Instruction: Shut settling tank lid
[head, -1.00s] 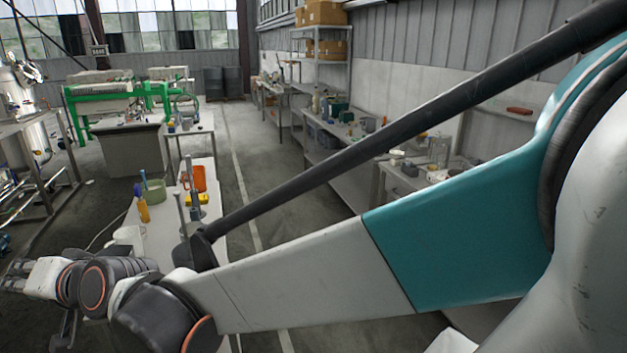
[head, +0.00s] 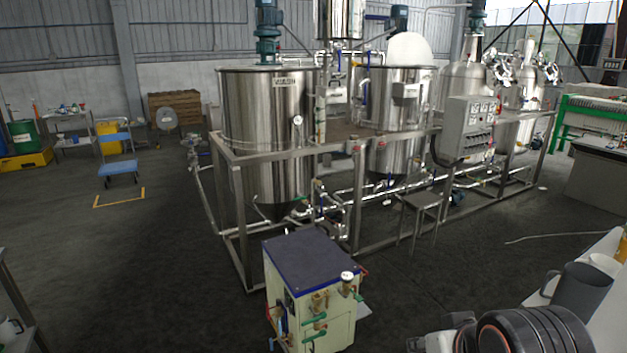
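A steel tank (head: 397,118) with a conical bottom stands in the metal frame near the middle of the head view. A pale round lid (head: 408,48) stands raised at its top, so this tank looks open. A larger steel tank (head: 268,125) with a label near its rim stands to its left, with a motor above it. I cannot read which one is marked as the settling tank. The pale end of my gripper (head: 430,343) shows at the bottom edge, far from and below the tanks. Its fingers are cut off or too unclear to judge.
A cream cabinet with a blue top (head: 310,262) and pipe fittings stands before the frame. A small stool (head: 420,203) and a control box (head: 467,127) are right of it.

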